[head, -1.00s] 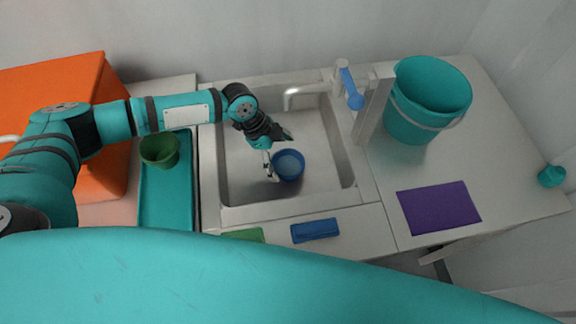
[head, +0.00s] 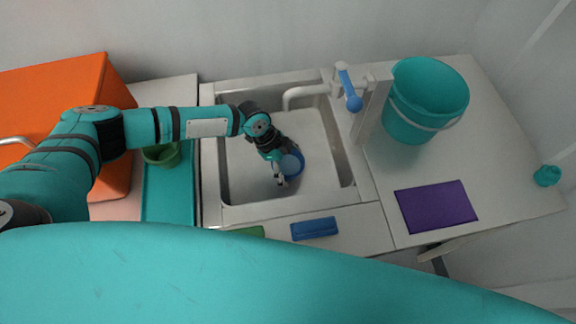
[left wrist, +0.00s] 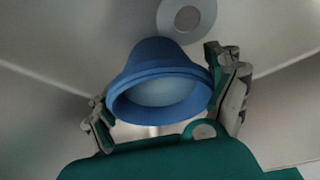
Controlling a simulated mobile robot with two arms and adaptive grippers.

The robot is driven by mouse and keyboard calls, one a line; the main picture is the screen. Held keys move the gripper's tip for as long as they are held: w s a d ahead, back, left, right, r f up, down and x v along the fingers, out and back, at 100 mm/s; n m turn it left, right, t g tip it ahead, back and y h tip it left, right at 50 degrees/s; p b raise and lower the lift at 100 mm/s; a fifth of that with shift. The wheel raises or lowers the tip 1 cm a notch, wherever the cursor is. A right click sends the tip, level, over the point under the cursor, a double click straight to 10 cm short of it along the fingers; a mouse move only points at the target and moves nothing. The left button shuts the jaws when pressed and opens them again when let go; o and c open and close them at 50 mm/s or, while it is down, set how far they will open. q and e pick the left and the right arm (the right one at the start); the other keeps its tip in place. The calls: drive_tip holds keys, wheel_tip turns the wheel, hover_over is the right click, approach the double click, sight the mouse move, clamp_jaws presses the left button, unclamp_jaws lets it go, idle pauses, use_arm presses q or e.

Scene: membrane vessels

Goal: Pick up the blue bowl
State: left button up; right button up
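The blue bowl (head: 293,163) is in the sink basin, partly hidden by my left gripper (head: 280,180) in the head view. In the left wrist view the bowl (left wrist: 158,85) sits between the two spread fingers of my left gripper (left wrist: 167,108). One finger is at each side of the bowl, close to its rim. The fingers are wide apart, and I cannot tell whether either touches the bowl. My right gripper is not in view.
The sink (head: 238,212) has a faucet (head: 300,92) at its back. A green bowl (head: 163,155) is on a teal tray (head: 168,200) to the left. A teal bucket (head: 425,100) and purple mat (head: 436,207) lie right. A blue block (head: 314,228) is in front.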

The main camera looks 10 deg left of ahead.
use_arm(q)
drive_tip(key=shift+c, duration=1.2)
drive_tip(key=shift+c, duration=1)
drive_tip(key=shift+r, duration=0.1)
